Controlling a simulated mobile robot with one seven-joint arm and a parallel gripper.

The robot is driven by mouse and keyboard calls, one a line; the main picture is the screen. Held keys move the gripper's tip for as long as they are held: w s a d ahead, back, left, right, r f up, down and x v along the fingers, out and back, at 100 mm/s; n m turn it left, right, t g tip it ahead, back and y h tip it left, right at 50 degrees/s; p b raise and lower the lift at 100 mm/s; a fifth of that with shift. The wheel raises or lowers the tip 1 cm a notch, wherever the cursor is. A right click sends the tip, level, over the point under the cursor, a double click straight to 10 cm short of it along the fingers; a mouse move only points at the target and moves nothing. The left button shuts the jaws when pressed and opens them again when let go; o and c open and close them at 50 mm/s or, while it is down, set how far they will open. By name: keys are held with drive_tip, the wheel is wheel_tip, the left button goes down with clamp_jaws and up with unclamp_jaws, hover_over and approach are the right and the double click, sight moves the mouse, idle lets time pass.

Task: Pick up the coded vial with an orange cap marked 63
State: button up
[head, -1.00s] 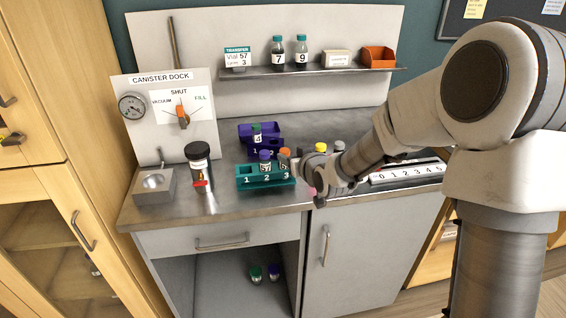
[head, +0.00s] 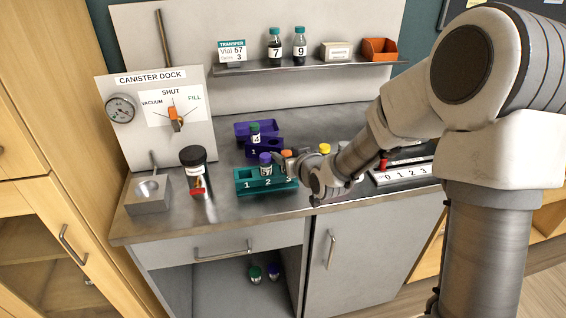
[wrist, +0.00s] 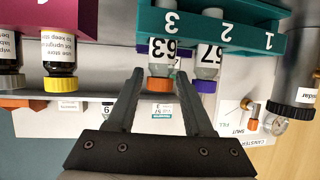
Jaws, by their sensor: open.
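The vial with an orange cap (wrist: 160,84) and label 63 stands in slot 3 of the teal rack (wrist: 246,38). In the head view its cap (head: 287,154) shows, and my gripper hides most of its body. My gripper (wrist: 160,74) is open; in the wrist view its fingertips lie on either side of the orange cap, with gaps visible. I cannot tell how far the fingers reach around it. A vial marked 57 with a purple cap (wrist: 205,86) stands beside it in slot 2, close to one fingertip. Slot 1 looks empty.
A purple rack (head: 264,146) with a green-capped vial is behind the teal rack. A black-capped canister (head: 196,175) stands left. A yellow-capped bottle (wrist: 61,82) is on the other side of my gripper. A numbered strip (head: 400,174) lies right.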

drive_tip(key=shift+w, duration=0.15)
clamp_jaws()
idle(0.4)
